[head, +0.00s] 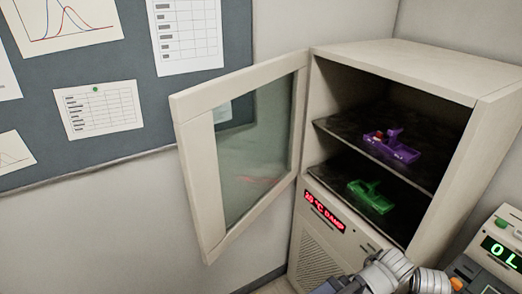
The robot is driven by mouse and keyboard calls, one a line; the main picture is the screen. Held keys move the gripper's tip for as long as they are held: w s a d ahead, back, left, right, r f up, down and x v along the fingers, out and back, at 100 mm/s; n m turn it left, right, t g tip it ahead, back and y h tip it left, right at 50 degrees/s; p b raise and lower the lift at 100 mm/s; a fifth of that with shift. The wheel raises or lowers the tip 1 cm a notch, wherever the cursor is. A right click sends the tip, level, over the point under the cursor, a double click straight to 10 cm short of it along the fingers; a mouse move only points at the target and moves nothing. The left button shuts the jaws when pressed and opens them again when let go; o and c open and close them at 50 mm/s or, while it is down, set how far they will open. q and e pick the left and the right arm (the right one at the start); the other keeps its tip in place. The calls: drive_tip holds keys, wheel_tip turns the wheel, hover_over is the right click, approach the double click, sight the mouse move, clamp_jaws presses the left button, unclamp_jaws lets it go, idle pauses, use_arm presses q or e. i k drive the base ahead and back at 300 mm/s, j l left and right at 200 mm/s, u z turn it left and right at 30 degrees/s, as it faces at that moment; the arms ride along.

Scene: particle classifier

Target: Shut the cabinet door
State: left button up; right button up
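The cabinet (485,82) is a cream box at the right with its front open. Its door (199,165), a cream frame around a glass pane (253,150), is hinged on the left side of the opening and stands wide open to the left. On the shelves inside are a purple tray (402,152) and a green tray (372,195). Part of one of my arms shows at the bottom edge, below the cabinet opening. No fingertips of either gripper show, and nothing touches the door.
A red display (325,210) sits on the cabinet front below the opening, above a vent grille. A device with a green display (502,252) stands at the lower right. A pinboard (140,95) with papers hangs on the wall behind the door.

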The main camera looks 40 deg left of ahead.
sight(191, 112)
drive_tip(key=z, duration=0.6)
drive_tip(key=j+z, duration=0.1)
drive_tip(key=z, duration=0.5)
drive_tip(key=k+z, duration=0.1)
drive_tip(key=z, duration=1.15)
drive_tip(key=k+z, duration=0.1)
drive_tip(key=z, duration=1.1)
drive_tip(key=k+z, duration=0.1)
drive_tip(key=z, duration=0.5)
drive_tip(key=l+z, duration=0.15)
drive_tip(key=z, duration=0.45)
drive_tip(key=l+z, duration=0.25)
drive_tip(key=k+l+z, duration=0.1)
drive_tip(key=l+z, duration=0.2)
drive_tip(key=l, duration=0.2)
drive_tip(key=l+u, duration=0.25)
drive_tip(key=l, duration=0.3)
drive_tip(key=k+l+u, duration=0.1)
drive_tip(key=l+u, duration=0.2)
drive_tip(key=l, duration=0.2)
drive_tip(key=l+u, duration=0.15)
drive_tip(key=u, duration=0.25)
drive_tip(key=l+u, duration=0.15)
drive_tip(key=u, duration=0.25)
drive_tip(key=k+l+u, duration=0.1)
drive_tip(key=u, duration=1.2)
drive_tip(key=k+u, duration=0.1)
drive_tip(key=u, duration=1.2)
drive_tip(key=k+u, duration=0.1)
drive_tip(key=u, duration=1.2)
